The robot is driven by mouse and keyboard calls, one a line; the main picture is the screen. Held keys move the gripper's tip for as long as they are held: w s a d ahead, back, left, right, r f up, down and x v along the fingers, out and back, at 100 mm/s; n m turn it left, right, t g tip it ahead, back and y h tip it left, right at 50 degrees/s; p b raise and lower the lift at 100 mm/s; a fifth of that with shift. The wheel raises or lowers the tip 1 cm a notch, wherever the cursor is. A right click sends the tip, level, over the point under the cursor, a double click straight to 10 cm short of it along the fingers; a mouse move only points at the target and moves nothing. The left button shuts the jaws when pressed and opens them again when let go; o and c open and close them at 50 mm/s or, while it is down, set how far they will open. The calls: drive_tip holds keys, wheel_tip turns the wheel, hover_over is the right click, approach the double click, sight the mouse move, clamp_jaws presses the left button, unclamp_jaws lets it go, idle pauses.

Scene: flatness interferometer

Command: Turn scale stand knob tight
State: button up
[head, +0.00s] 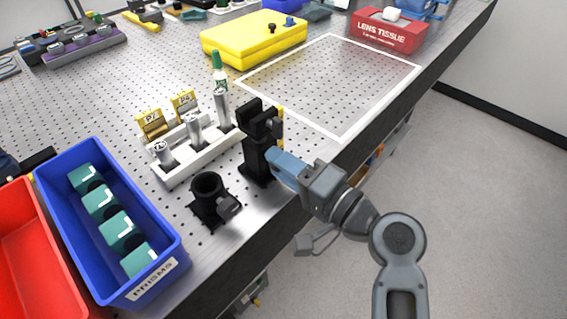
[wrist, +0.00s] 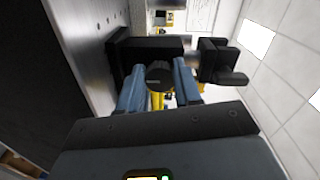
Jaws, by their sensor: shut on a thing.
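The black scale stand (head: 254,150) stands upright near the front edge of the perforated table, with a yellow scale strip (head: 281,125) beside its top. The stand also shows in the wrist view (wrist: 140,50), where its dark round knob (wrist: 158,77) sits between the fingers. My gripper (head: 274,166) reaches in from the right, low on the post, and hides the knob in the head view. In the wrist view my gripper (wrist: 160,88) is shut on the knob, a blue-grey finger on each side. How tight the knob is cannot be seen.
A black round mount (head: 210,193) with its own knob stands close in front of the stand. A white rack (head: 190,150) with cylinders is just left. A blue prism bin (head: 145,225) is front left. A white-outlined area (head: 335,85) behind is clear.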

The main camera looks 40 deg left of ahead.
drive_tip(key=o, duration=1)
drive_tip(key=shift+o, duration=0.2)
drive_tip(key=shift+d, duration=0.15)
drive_tip(key=d+b, duration=0.1)
drive_tip(key=d, duration=0.6)
drive_tip(key=shift+s+d, duration=0.3)
